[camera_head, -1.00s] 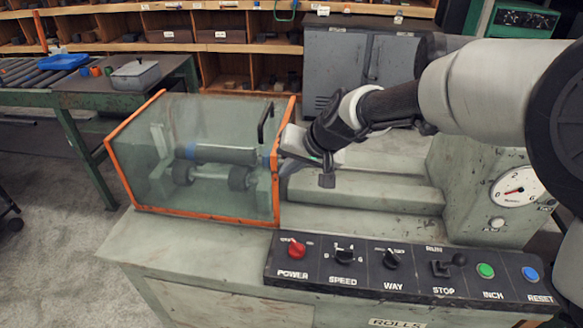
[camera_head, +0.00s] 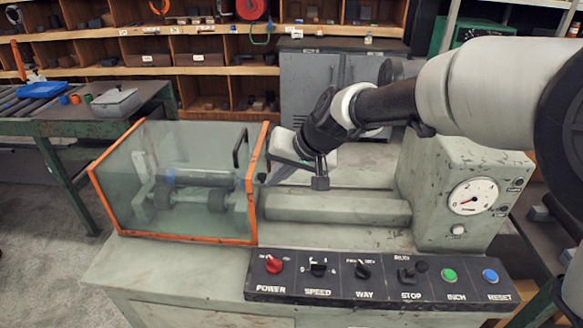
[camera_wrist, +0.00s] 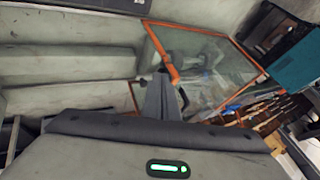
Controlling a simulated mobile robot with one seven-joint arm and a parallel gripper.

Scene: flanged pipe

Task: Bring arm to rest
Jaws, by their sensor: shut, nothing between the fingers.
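My gripper (camera_head: 264,178) is at the right end of the guard box, above the machine bed, with my arm reaching in from the upper right. In the wrist view its narrow dark fingers (camera_wrist: 164,78) are together, with nothing seen between them. The clear guard (camera_head: 170,215) with an orange frame is closed over a dark pipe (camera_head: 205,178) resting above rollers. The guard's orange edge (camera_wrist: 160,55) is close to the fingertips in the wrist view; I cannot tell whether they touch it.
The control panel (camera_head: 380,281) with knobs and buttons runs along the machine's front. A grey headstock with a dial gauge (camera_head: 474,197) stands at right, under my arm. A green table (camera_head: 60,127) with a tray is at left. Shelves and a grey cabinet (camera_head: 310,90) stand behind.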

